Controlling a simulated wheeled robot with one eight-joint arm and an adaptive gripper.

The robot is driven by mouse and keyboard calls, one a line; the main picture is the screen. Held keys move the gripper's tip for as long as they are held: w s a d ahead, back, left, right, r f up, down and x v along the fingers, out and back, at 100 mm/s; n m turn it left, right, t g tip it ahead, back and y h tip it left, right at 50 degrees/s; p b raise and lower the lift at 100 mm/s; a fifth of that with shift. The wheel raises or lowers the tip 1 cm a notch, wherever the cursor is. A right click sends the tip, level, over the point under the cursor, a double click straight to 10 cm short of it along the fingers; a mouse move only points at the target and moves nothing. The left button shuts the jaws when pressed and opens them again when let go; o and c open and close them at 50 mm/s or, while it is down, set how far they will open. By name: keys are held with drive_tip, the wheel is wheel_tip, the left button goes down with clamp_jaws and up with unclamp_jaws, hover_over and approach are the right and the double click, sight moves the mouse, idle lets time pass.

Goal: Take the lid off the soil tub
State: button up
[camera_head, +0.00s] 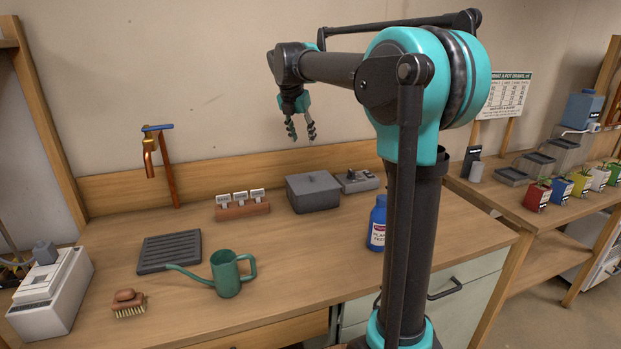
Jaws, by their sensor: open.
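The soil tub (314,200) appears to be the grey box at the back of the wooden bench. Its grey lid (313,182) lies on top with a small knob in the middle, and what is inside is hidden. My gripper (302,139) is open and empty, with its fingers pointing down. In the picture it is above the tub and slightly left of the lid's knob, clear of the lid. How far it is from the lid in depth I cannot tell.
A blue bottle (377,224), a green watering can (227,274), a black tray (169,251) and a brush (129,303) are on the bench. The bench front centre is clear.

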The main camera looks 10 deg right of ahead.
hover_over(312, 175)
drive_tip(key=s+a, duration=0.2)
drive_tip(key=f, duration=1)
drive_tip(key=shift+w+d+f, duration=0.2)
drive_tip(key=shift+f, duration=0.15)
drive_tip(key=shift+x, duration=2.9)
drive_tip(key=shift+s+d, duration=0.1)
clamp_jaws()
